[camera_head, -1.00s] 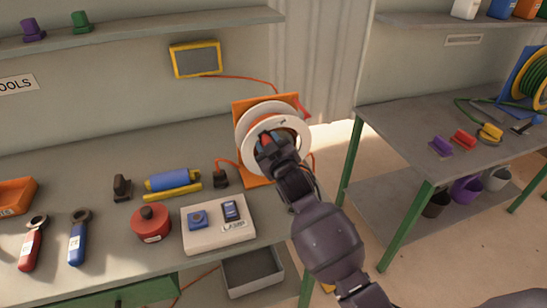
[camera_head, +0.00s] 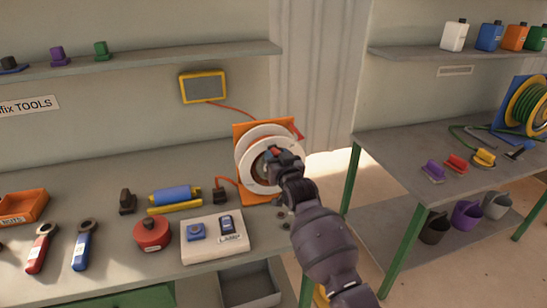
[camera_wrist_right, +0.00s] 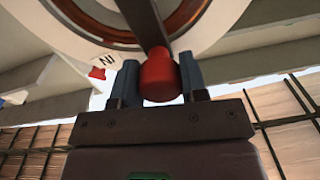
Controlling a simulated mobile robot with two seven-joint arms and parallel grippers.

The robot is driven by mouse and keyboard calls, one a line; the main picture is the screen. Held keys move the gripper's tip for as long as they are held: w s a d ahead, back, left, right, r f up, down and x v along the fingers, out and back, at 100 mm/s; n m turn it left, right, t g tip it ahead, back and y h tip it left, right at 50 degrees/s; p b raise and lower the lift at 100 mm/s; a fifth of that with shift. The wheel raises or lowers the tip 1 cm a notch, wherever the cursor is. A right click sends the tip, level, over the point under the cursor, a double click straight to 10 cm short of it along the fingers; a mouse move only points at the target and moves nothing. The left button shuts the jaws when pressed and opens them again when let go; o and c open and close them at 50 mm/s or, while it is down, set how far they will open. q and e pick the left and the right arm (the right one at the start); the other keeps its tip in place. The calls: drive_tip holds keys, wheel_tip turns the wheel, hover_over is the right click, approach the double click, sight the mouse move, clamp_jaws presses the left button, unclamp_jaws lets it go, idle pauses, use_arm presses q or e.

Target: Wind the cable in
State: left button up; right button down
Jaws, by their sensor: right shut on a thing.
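The white cable reel (camera_head: 250,172) stands upright on an orange stand (camera_head: 243,131) at the right end of the left bench. Orange cable shows inside it in the right wrist view. My right gripper (camera_head: 276,154) is in front of the reel, shut on its red crank knob; the knob (camera_wrist_right: 159,76) sits between the two fingers (camera_wrist_right: 157,84) in the right wrist view. A dark crank arm runs up from the knob across the reel. A white tag reading "IN" (camera_wrist_right: 107,61) shows beside the reel. The orange cable (camera_head: 228,181) reaches a dark plug block (camera_head: 219,194). My left gripper is not in view.
A white switch panel (camera_head: 216,247) and a red round container (camera_head: 153,231) stand left of the reel on the bench. A yellow-framed screen (camera_head: 203,87) hangs on the wall. Another bench (camera_head: 400,150) with a green hose reel (camera_head: 528,105) stands right, across a gap.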

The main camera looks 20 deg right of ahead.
drive_tip(key=shift+d+f+m, duration=0.1)
drive_tip(key=shift+d+m, duration=0.2)
drive_tip(key=shift+m, duration=0.2)
drive_tip(key=c, duration=0.7)
unclamp_jaws()
drive_tip(key=shift+d, duration=0.1)
drive_tip(key=shift+o, duration=0.2)
drive_tip(key=shift+s, duration=0.1)
drive_tip(key=s, duration=1)
drive_tip(key=shift+s+d+f, duration=0.15)
drive_tip(key=shift+s+d, duration=0.15)
drive_tip(key=shift+d, duration=0.05)
